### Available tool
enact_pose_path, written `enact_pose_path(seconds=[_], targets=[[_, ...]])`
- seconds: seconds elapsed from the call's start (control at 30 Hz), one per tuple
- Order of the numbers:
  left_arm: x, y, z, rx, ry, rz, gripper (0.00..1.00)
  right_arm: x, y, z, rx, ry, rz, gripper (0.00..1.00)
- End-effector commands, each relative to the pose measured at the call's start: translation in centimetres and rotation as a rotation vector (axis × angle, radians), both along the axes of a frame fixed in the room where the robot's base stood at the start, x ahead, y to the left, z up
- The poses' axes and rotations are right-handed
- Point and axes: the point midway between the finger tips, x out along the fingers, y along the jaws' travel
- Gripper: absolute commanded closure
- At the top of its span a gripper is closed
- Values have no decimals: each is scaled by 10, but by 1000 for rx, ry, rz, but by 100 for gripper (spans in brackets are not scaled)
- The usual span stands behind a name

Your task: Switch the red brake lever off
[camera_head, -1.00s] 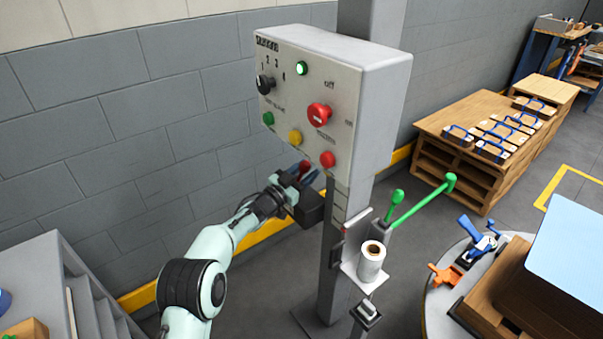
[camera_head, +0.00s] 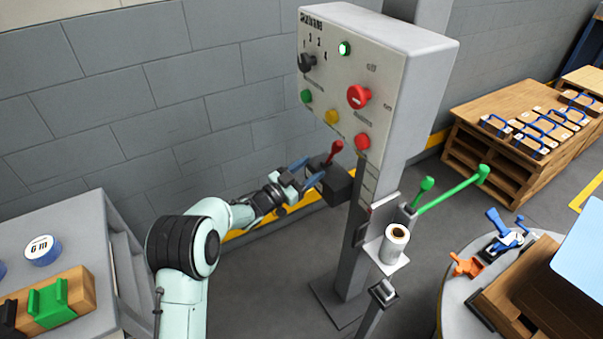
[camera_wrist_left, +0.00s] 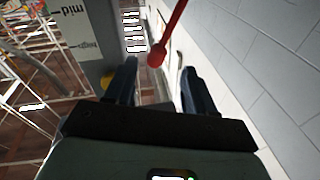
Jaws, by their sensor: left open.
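The red brake lever (camera_head: 335,152) sticks up from a dark box (camera_head: 338,186) on the side of the grey column, below the control panel. It leans slightly to the right in the head view. My left gripper (camera_head: 310,168) is open and empty, just left of the lever and close to it. In the left wrist view the lever (camera_wrist_left: 168,38) lies between the two spread fingers (camera_wrist_left: 158,78) in the picture, with its knob around their tips. I cannot tell whether a finger touches it. My right gripper is not in view.
The control panel (camera_head: 376,75) with coloured buttons and a red knob (camera_head: 359,97) hangs above the lever. Green levers (camera_head: 452,190) and a white roll (camera_head: 396,245) are right of the column. A grey block wall (camera_head: 150,80) stands behind. A grey cabinet (camera_head: 85,235) is at left.

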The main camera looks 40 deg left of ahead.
Motion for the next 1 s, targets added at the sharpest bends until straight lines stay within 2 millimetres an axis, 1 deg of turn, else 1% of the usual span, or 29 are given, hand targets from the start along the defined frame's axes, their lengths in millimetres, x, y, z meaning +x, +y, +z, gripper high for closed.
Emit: enact_pose_path(seconds=[0.03,0.1,0.23,0.83,0.87,0.93,0.97,1.0], targets=[[-8,2,0,-1,2,1,46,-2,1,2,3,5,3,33],[-16,4,-2,-1,2,0,46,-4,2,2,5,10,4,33],[-23,5,-3,0,-1,-1,46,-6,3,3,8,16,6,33],[-25,4,-5,-4,4,0,46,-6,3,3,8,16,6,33],[-24,4,-9,-9,11,3,46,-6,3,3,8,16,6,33],[-24,1,-25,-37,45,20,46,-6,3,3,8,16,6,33],[-24,-1,-37,-56,71,34,46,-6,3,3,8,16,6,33],[-25,-5,-56,-87,111,55,46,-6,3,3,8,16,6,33]])
